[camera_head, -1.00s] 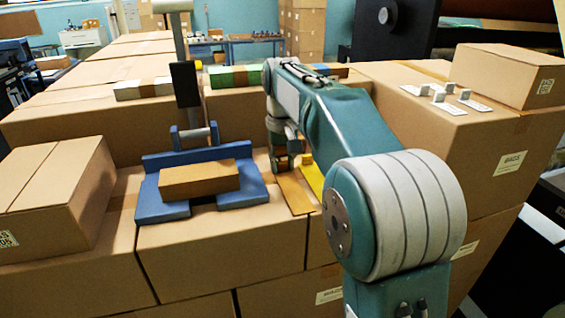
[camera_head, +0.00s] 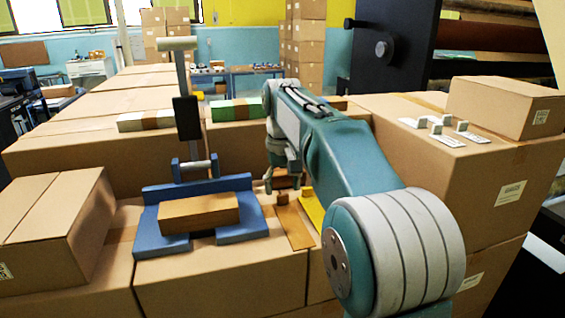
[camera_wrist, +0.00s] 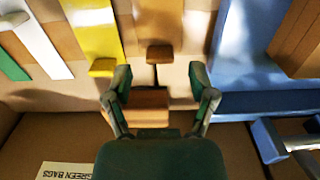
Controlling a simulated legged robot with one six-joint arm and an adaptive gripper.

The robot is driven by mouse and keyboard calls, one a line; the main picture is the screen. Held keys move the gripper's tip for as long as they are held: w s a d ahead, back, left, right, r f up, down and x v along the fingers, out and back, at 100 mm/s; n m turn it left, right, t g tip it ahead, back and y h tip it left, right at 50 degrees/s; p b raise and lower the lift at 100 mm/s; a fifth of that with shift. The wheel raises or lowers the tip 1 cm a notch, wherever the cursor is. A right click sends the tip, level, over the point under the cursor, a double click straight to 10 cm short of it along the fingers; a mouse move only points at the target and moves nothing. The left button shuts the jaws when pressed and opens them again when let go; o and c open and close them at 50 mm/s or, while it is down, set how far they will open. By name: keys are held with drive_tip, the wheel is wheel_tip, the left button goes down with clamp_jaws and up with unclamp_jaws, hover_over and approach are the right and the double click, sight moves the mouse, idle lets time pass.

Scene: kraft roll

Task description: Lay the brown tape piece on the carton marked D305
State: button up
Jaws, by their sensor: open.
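The brown tape piece (camera_head: 296,228) is a flat strip lying on a carton top, right of the blue fixture, with a small raised tab (camera_head: 282,198) at its far end. The wrist view shows the strip (camera_wrist: 160,22) and its tab (camera_wrist: 158,54) ahead of my gripper (camera_wrist: 160,75). My gripper (camera_head: 283,186) is open and empty, just beyond the tab, its fingers apart on either side of the tab's line. A small carton (camera_head: 58,215) at the left bears a label (camera_head: 4,271) cut off by the picture edge; I cannot read D305 on any carton now.
A yellow strip (camera_head: 312,207) lies right of the brown one. A reddish-brown block (camera_wrist: 150,106) shows between my fingers' bases. The blue fixture (camera_head: 243,231) with an upright post holds a brown block (camera_head: 199,211). White tabbed pieces (camera_head: 440,130) lie on the right carton.

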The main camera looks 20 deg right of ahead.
wheel_tip(320, 180, up, 9)
drive_tip(key=shift+r, duration=0.15)
idle(0.4)
